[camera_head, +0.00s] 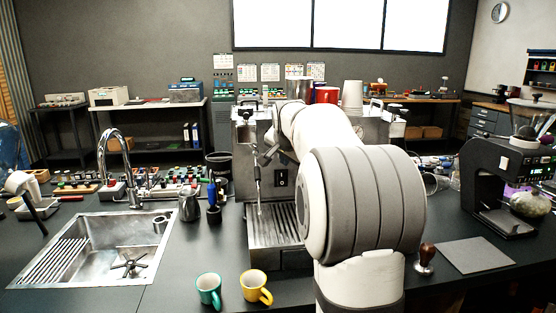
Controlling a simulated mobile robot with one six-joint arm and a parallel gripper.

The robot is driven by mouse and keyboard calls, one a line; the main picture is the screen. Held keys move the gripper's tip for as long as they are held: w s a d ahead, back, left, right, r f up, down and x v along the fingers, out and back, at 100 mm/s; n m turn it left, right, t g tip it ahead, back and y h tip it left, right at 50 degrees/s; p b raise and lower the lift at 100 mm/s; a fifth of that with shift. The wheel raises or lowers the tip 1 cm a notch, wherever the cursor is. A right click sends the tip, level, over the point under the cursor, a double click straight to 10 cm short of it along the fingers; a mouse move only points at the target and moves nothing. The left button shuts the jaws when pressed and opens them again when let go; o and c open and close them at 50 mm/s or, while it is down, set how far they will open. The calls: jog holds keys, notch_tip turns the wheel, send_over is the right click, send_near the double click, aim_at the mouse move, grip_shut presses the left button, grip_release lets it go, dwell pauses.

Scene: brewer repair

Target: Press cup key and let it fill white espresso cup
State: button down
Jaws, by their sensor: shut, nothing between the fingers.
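The espresso machine (252,180) stands on the dark counter with its drip tray (270,226) at the front. A steam wand hangs at its left side and a black switch (283,179) shows on its front. My own white and grey arm covers the middle and right of the machine. My gripper is hidden behind the arm. The cup keys cannot be made out. I cannot see a white espresso cup under the spouts; that area is mostly covered. A tall white cup (352,95) and a red cup (327,95) stand on top of the machine.
A green mug (209,290) and a yellow mug (256,287) stand at the front counter edge. A sink (95,250) and metal pitcher (189,205) are left. A tamper (425,260), grey mat (474,255) and black grinder (490,185) are right.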

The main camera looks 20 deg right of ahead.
jog(key=s, duration=0.1)
jog(key=s+b, duration=0.1)
jog(key=shift+s+a, duration=0.4)
dwell(0.3)
jog(key=s+a+f+n+g+y+p, duration=0.1)
jog(key=s+a+f+n, duration=0.3)
jog(key=s, duration=0.7)
jog(key=s+a+f+n+g+y+p, duration=0.1)
jog(key=s+a+f+n, duration=0.3)
jog(key=s+a, duration=0.5)
jog(key=s+a+f+n+g+y+p, duration=0.1)
jog(key=s+a+f+n+g+p, duration=0.2)
jog(key=s, duration=1)
jog(key=a+f, duration=0.3)
jog(key=f, duration=0.1)
jog(key=shift+s+a+f+n+g, duration=0.15)
jog(key=shift+f+n+g, duration=0.15)
jog(key=shift+n, duration=0.1)
dwell(3.0)
